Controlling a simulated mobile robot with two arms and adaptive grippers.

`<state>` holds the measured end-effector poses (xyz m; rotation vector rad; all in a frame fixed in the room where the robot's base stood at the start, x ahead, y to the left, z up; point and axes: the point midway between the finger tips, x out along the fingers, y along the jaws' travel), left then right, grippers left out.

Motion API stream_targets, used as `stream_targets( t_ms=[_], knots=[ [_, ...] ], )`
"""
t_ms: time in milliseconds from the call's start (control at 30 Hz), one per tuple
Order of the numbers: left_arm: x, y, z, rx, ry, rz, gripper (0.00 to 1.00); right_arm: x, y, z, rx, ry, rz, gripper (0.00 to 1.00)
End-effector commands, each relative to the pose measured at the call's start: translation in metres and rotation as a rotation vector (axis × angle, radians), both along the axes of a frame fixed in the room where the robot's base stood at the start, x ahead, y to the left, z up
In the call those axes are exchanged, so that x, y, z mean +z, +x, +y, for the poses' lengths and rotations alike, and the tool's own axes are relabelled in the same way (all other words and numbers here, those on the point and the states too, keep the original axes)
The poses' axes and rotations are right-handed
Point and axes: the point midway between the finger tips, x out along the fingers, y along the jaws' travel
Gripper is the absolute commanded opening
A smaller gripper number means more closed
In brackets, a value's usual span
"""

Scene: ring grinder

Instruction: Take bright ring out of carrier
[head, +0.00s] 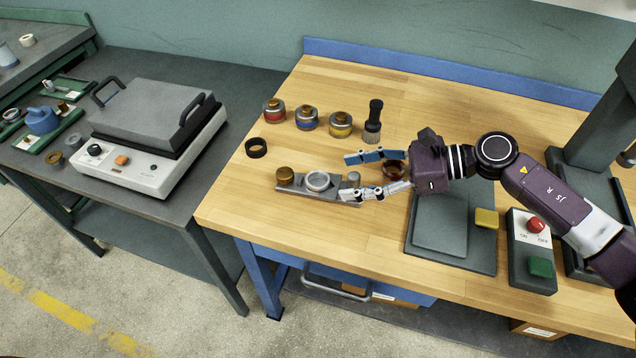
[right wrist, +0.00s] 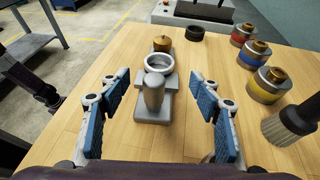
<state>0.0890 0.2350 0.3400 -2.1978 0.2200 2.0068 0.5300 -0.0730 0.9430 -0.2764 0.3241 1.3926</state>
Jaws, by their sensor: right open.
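The carrier (head: 335,195) is a grey bar lying on the wooden table. The bright ring (head: 318,180) sits in its middle; it also shows in the right wrist view (right wrist: 159,62). A brass-coloured round piece (head: 285,175) is at the carrier's far left end, and a grey rounded post (head: 354,178) stands at its right end. My right gripper (head: 350,176) is open, its fingers on either side of the post end, with nothing held. In the right wrist view the ring is ahead of the open fingers (right wrist: 160,108), partly hidden behind the post (right wrist: 154,92). My left gripper is not in view.
A black ring (head: 256,148) lies left of the carrier. Red, blue and yellow banded jars (head: 307,118) and a black-handled brush (head: 373,122) stand behind. A grey plate and switch box (head: 532,250) are at right.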

Motion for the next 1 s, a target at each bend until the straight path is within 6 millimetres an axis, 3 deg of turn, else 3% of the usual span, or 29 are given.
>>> stream_targets(
  t_ms=[400,733,1000],
  knots=[
    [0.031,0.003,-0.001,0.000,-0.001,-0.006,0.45,-0.013,0.007,0.053,0.001,0.001,0.002,0.58],
    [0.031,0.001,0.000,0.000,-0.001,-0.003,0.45,-0.019,0.008,0.061,0.000,0.000,0.000,0.58],
    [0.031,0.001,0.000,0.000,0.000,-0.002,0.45,-0.019,0.008,0.060,0.001,0.000,0.000,0.29]
  ],
)
